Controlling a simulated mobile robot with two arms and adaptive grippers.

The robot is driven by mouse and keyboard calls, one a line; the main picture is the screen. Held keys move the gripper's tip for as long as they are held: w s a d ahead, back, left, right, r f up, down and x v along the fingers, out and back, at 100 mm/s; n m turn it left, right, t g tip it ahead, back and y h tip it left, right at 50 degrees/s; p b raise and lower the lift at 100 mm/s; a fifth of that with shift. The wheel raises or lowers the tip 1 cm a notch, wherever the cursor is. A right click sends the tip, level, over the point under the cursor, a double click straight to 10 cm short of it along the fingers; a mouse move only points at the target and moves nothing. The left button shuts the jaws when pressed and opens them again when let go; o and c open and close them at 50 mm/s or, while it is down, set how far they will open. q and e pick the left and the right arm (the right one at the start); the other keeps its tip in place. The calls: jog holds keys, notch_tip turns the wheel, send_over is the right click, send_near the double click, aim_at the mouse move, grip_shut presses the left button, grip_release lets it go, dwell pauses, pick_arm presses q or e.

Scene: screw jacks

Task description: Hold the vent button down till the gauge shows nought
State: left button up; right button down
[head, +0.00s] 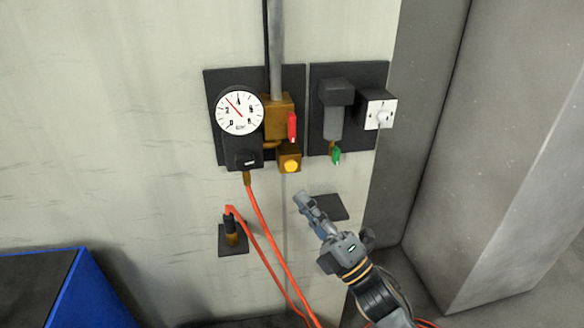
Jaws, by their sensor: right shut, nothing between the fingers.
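The gauge (240,111) is a round white dial on the wall; its red needle points to the upper left, near the 2. A round yellow button (291,166) sits on a brass block below and right of the gauge; I take it as the vent button. My right gripper (302,197) is shut and empty, below and slightly right of the yellow button, apart from it in the picture. How far it is from the wall I cannot tell. My left gripper is out of view.
A red lever (292,127) is above the button. A green-handled valve (336,156) and a white knob box (377,110) are to the right. An orange hose (263,225) hangs from under the gauge. A blue-edged box (62,292) stands lower left; a grey pillar is right.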

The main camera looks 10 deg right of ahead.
jog(key=b, duration=0.2)
send_near(291, 166)
jog(key=w+a+r, duration=0.2)
jog(key=a+r, duration=0.2)
jog(key=shift+w, duration=0.55)
dwell(0.7)
jog(key=shift+w+b, duration=0.35)
jog(key=shift+w, duration=0.05)
jog(key=shift+w+r+b, duration=0.1)
jog(key=shift+w+b, duration=0.2)
jog(key=shift+w, duration=0.2)
dwell(0.7)
jog(key=shift+s, duration=0.1)
dwell(1.7)
jog(key=shift+s, duration=0.85)
